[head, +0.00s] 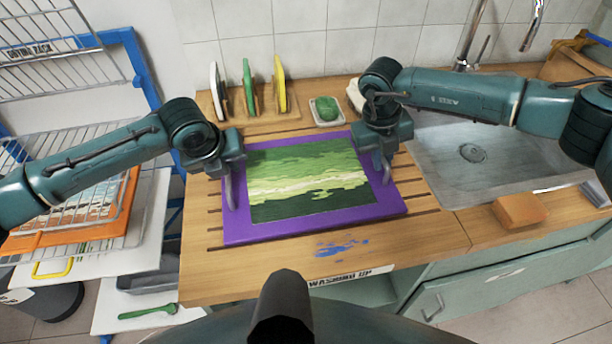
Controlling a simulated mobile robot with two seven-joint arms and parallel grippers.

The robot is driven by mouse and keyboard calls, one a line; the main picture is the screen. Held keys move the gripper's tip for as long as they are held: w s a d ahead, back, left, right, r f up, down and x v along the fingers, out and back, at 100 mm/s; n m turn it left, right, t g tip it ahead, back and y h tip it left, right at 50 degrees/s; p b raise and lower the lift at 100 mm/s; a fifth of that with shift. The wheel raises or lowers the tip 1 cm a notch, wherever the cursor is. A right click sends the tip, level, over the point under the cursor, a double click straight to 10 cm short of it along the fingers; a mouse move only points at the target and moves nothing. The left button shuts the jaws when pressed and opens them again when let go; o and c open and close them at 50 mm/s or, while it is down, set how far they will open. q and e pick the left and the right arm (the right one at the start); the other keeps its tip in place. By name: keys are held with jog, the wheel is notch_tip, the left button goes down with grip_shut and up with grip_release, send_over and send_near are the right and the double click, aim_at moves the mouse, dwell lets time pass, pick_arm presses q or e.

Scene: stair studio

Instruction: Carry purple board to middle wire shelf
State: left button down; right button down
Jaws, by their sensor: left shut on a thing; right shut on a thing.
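The purple board (268,230) lies on the slatted wooden worktop, with a green landscape picture (308,183) on its middle. My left gripper (232,190) is shut on the board's left edge. My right gripper (384,170) is shut on its right edge. The board looks flat and on or very close to the wood; I cannot tell whether there is a gap. My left arm covers part of the rack.
Boards in a wooden rack (262,122) and a dish with a green sponge (327,112) stand behind the board. A metal sink (475,160) and an orange-brown block (521,210) are at the right. Blue paint marks (341,248) lie in front. A blue frame (130,50) borders the wire rack.

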pick_arm(q)
jog(key=shift+r, duration=0.1)
pick_arm(e)
jog(key=shift+r, duration=0.1)
